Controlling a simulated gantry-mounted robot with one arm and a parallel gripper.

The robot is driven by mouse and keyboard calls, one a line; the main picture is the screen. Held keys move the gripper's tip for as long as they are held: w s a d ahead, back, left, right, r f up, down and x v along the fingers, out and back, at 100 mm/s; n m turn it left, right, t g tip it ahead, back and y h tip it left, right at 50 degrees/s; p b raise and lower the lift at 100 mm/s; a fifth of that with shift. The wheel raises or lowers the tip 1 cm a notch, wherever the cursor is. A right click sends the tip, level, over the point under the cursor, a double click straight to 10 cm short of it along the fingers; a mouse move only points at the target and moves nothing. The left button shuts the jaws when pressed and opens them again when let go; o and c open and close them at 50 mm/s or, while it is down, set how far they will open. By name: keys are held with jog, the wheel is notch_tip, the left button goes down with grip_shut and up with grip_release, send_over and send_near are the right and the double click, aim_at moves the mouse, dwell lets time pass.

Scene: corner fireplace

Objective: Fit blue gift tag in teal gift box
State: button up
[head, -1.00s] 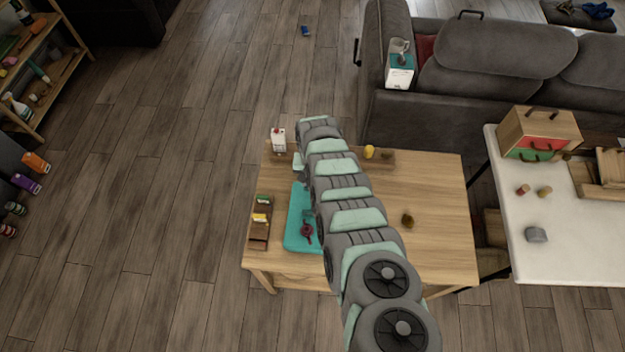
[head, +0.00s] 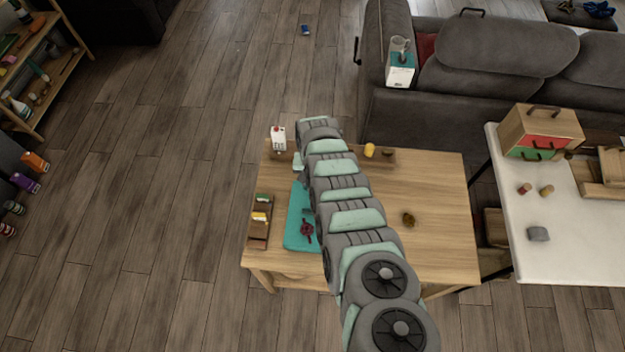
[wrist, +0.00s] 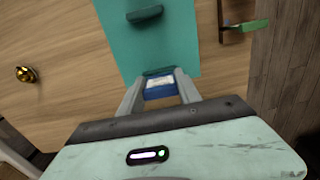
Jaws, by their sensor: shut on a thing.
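My gripper (wrist: 160,92) is shut on a small blue and white piece, which looks like the blue gift tag (wrist: 159,88). It holds the tag over a flat teal surface (wrist: 182,40), which also shows on the table in the head view (head: 296,235). Whether this surface is the teal gift box or a mat is not clear. A darker teal raised piece (wrist: 145,14) stands on it, and another (wrist: 158,71) shows just beyond the tag. I cannot tell if the tag touches anything. My arm hides the gripper in the head view.
A dark red thing (head: 307,229) shows beside my arm. A white carton (head: 278,138) and a yellow thing (head: 369,150) stand at the back. The wooden table's right side (head: 440,210) is mostly clear.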

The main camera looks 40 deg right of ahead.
jog(key=shift+f+b, duration=0.4)
jog(key=shift+f, duration=0.1)
jog(key=o, duration=1.3)
notch_tip(320, 180, up, 6)
jog(key=p, duration=0.4)
jog(key=shift+d+p, duration=0.1)
jog(key=shift+p, duration=0.25)
jog(key=shift+r, duration=2.45)
